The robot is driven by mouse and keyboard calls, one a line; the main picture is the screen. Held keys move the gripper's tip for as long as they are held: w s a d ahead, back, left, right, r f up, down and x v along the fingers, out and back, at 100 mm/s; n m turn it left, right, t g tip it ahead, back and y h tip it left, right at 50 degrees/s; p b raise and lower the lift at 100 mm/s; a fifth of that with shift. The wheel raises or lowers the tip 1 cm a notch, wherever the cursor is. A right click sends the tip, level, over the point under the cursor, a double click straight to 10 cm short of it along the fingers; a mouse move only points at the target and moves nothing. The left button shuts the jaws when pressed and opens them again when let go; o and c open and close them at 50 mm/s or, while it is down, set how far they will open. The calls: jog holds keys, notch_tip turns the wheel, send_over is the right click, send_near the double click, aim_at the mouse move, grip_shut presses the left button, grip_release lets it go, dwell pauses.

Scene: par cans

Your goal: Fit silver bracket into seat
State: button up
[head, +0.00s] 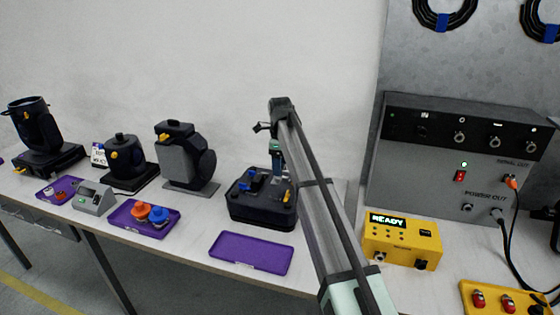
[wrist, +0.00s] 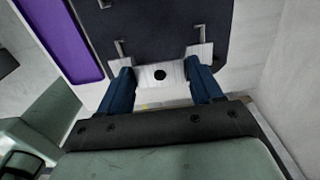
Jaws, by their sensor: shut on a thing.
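The silver bracket (wrist: 178,73) shows in the wrist view as a flat light plate with a round dark hole. It sits between the two blue fingers of my gripper (wrist: 162,88), which are shut on it. Its far edge overlaps the dark top of the black base unit (wrist: 165,30); I cannot tell whether it touches. In the head view my gripper (head: 277,168) is over the right part of the same black base unit (head: 262,212). There the bracket is too small to make out. I cannot pick out the seat clearly.
Two thin metal handles stand on the base unit. An empty purple tray (head: 250,252) lies in front of it. Black stage-light heads (head: 180,160) stand to the left, with a purple tray (head: 128,222) holding orange and blue parts. A yellow READY box (head: 402,240) is to the right.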

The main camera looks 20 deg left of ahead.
jog(key=shift+f, duration=2.4)
jog(key=shift+f, duration=0.75)
jog(key=o, duration=1.2)
